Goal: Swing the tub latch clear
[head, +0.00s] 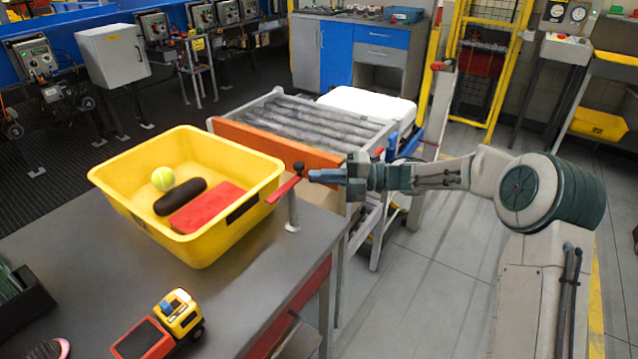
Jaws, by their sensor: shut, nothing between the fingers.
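The yellow tub (215,240) stands on the grey table. It holds a tennis ball (163,179), a dark oblong thing (180,197) and a red block (207,206). The latch is a red bar (283,189) with a dark knob (298,167), on a thin grey post at the tub's right side. The bar points left and its end reaches the tub's right rim. My gripper (311,176) is shut and empty, just right of the knob. I cannot tell whether its tips touch the latch.
A roller conveyor (310,120) with an orange side board (270,145) stands behind the latch, a white tray (368,103) at its far end. A toy truck (160,330) and a dark bin (22,305) are on the table. Bare tabletop lies before the tub.

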